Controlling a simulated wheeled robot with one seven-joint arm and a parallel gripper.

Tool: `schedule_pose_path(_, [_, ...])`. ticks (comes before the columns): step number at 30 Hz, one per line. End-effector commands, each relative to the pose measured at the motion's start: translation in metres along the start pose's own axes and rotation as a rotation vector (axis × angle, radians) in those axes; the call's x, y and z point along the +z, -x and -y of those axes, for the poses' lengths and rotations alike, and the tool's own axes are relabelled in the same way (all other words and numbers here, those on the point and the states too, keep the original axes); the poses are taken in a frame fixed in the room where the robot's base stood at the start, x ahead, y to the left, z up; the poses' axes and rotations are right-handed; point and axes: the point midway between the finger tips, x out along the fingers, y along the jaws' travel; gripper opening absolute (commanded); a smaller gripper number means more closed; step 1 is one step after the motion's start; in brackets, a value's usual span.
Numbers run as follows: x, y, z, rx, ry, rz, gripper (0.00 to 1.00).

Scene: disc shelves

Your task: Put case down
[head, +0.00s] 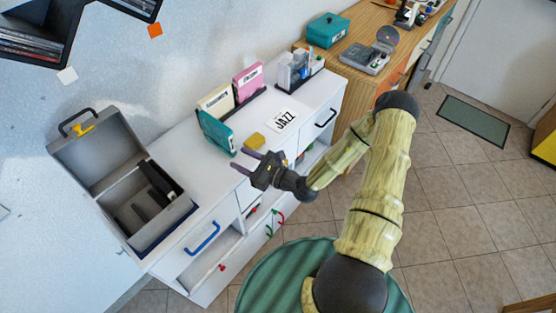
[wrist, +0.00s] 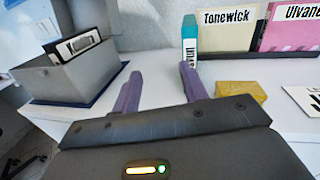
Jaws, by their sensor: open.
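A teal case (head: 216,132) stands on the white cabinet top, to the left of a cream case (head: 216,99) and a pink case (head: 248,82). In the wrist view the teal case (wrist: 190,42) shows its narrow labelled edge, beside the cream case (wrist: 226,28) marked "Tonewick" and the pink case (wrist: 290,26). My gripper (head: 241,160) is open and empty above the cabinet, apart from the teal case and on its near side. In the wrist view its purple fingers (wrist: 160,72) are spread with nothing between them.
An open grey box (head: 176,224) with dark dividers stands at the left; a black case with a white label (wrist: 78,46) is in it. A yellow block (head: 254,141) and a JAZZ card (head: 283,120) lie near my gripper. The white top (head: 196,165) is clear between box and cases.

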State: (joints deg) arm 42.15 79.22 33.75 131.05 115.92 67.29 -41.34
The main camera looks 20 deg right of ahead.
Motion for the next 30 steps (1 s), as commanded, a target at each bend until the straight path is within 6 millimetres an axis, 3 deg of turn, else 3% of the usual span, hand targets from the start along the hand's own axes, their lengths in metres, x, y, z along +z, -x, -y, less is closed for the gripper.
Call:
schedule_pose_path(5, [0.033,0.007,-0.056,0.351,0.173,-0.009,0.43])
schedule_pose_path(9, [0.047,0.028,-0.094,0.625,0.319,-0.054,0.43])
schedule_pose_path(15, [0.056,0.071,-0.126,0.978,0.556,-0.160,0.43])
schedule_pose_path(22, [0.065,0.123,-0.124,1.301,0.875,-0.327,0.43])
schedule_pose_path(30, [0.091,0.165,-0.085,1.538,1.324,-0.543,0.43])
